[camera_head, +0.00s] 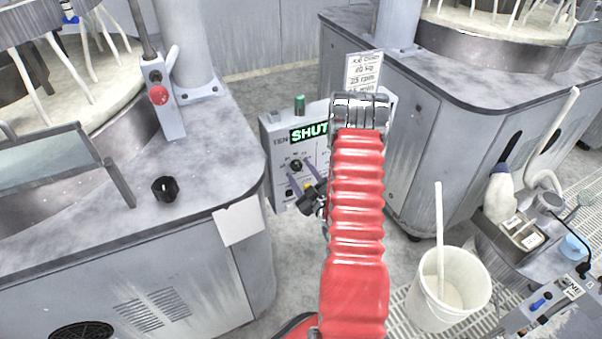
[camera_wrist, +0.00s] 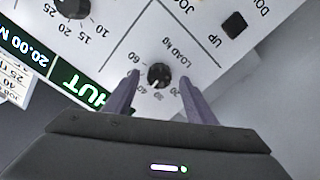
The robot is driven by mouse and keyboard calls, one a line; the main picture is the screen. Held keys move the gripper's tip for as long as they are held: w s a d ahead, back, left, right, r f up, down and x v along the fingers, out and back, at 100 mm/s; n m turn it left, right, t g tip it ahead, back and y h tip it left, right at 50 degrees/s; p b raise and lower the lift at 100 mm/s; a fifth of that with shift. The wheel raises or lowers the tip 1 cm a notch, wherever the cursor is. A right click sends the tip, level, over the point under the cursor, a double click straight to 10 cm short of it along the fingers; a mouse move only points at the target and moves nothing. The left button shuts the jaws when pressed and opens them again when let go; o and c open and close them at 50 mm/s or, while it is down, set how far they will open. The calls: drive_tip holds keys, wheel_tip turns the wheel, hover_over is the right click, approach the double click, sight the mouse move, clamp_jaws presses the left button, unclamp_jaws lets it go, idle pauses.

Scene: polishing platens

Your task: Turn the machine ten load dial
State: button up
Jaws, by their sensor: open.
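The machine ten panel (camera_head: 272,150) is a pale control box marked "TEN", with a green display ending in "SHUT". Its load dial (camera_wrist: 158,75) is a small black round knob under the label "LOAD kg", with numbers around it. The dial also shows in the head view (camera_head: 296,165). My gripper (camera_wrist: 160,77) is open, with one purple finger on each side of the dial. Contact between fingers and dial cannot be told. In the head view my gripper (camera_head: 299,170) is at the panel face, and my red arm covers the panel's right part.
A second black dial (camera_wrist: 72,8) and a black square "UP" button (camera_wrist: 235,24) are on the same panel. A green lamp (camera_head: 299,104) stands on its top. Grey machine cabinets flank it, with a white bucket (camera_head: 462,310) at right. A loose black knob (camera_head: 165,189) lies at left.

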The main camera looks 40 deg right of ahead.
drive_tip(key=v, duration=1.4)
drive_tip(key=shift+w, duration=0.1)
idle(0.4)
